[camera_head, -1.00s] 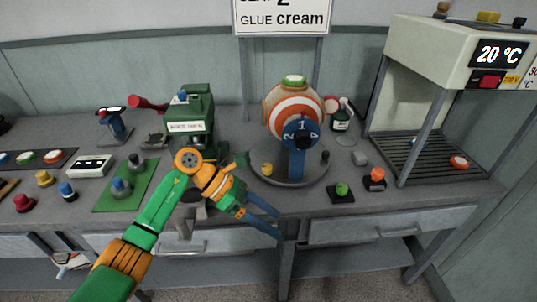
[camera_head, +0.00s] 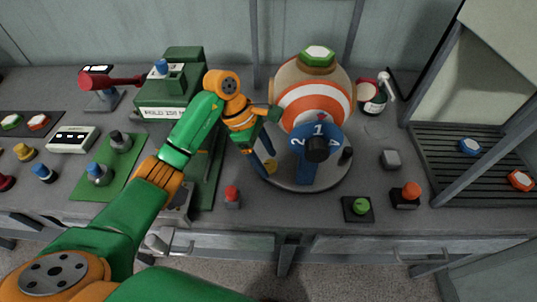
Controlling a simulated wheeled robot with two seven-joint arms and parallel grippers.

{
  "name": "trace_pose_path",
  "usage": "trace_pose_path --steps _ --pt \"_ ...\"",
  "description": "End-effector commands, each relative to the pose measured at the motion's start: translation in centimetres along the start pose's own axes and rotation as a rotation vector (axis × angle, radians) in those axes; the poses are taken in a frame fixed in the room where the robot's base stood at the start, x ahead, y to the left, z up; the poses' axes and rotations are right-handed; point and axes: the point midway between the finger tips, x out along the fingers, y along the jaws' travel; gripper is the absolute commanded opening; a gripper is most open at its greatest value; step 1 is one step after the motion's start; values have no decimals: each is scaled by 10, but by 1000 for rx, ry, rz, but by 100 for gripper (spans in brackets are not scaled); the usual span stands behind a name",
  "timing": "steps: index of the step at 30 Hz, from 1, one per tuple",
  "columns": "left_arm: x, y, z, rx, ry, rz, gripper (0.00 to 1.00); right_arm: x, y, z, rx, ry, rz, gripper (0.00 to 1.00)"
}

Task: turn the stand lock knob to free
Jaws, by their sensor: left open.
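A white and orange striped ball (camera_head: 312,92) with a green cap sits on a round grey stand (camera_head: 318,183). A blue numbered piece (camera_head: 308,165) with a black hub is at its front. A small yellow knob (camera_head: 271,166) is on the stand's left side and a black knob (camera_head: 346,155) on its right; I cannot tell which is the lock knob. My left gripper (camera_head: 264,168) is open, its blue fingers pointing down beside the yellow knob and partly hiding it. Whether they touch it is unclear. My right gripper is not in view.
A green press machine (camera_head: 170,112) stands close left of my left arm. A green button (camera_head: 361,206) and an orange-red button (camera_head: 410,190) are at the front right. A rack (camera_head: 450,150) is at the far right.

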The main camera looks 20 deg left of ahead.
Motion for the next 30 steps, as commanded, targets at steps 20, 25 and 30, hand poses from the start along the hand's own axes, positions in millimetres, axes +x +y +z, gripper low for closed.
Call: trace_pose_path --steps 20,25,30 --pt "12 0 0 0 0 0 0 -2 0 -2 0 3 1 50" --pt "12 0 0 -12 0 4 0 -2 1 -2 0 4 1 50" --pt "12 -1 -1 -69 2 28 0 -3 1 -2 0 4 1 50"
